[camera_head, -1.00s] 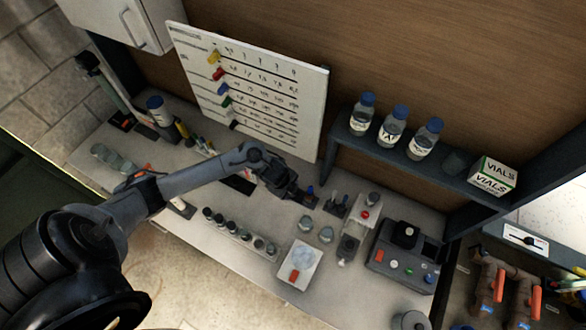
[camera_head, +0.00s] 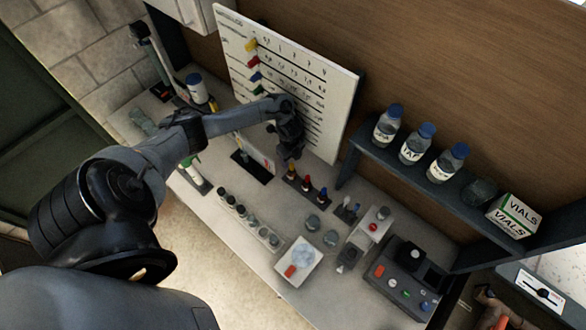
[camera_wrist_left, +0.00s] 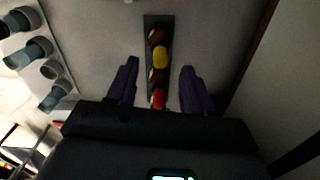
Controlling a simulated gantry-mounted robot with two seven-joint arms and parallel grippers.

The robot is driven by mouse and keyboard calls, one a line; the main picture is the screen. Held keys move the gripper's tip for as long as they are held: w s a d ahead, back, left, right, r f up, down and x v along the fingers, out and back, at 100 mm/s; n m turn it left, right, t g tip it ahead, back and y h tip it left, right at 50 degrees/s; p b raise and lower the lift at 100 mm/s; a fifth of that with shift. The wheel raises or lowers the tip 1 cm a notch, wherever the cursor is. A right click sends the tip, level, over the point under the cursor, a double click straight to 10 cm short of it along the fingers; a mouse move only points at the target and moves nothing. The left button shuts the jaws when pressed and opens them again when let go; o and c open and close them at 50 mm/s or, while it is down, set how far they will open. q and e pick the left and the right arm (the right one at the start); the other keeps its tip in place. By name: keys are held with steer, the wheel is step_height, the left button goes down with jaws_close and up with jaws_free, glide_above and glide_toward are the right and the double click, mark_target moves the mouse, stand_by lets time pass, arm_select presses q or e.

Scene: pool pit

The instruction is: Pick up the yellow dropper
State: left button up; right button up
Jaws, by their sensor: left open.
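The yellow dropper (camera_head: 290,172) stands in a dark rack (camera_head: 298,186) on the bench, at the end closest to my left gripper. A red-topped dropper (camera_head: 307,183) and a blue-topped dropper (camera_head: 323,193) stand beside it. My left gripper (camera_head: 290,154) is open and empty, hanging above the yellow end of the rack. In the left wrist view the yellow top (camera_wrist_left: 160,57) lies between the open fingers (camera_wrist_left: 158,68), with the red top (camera_wrist_left: 158,98) just below it, partly hidden by the gripper body. No contact shows. My right gripper is out of view.
A whiteboard (camera_head: 325,100) stands right behind the gripper. A row of vials (camera_head: 250,222) and a white tray (camera_head: 298,265) lie in front. A shelf with bottles (camera_head: 412,145) and a grey device (camera_head: 402,270) are to the right.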

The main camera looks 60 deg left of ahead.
mark_target(291, 164)
arm_select(q)
step_height(291, 164, down, 5)
steer(key=b, duration=0.4)
steer(key=shift+f, duration=0.15)
steer(key=shift+w, duration=0.1)
steer(key=c, duration=0.7)
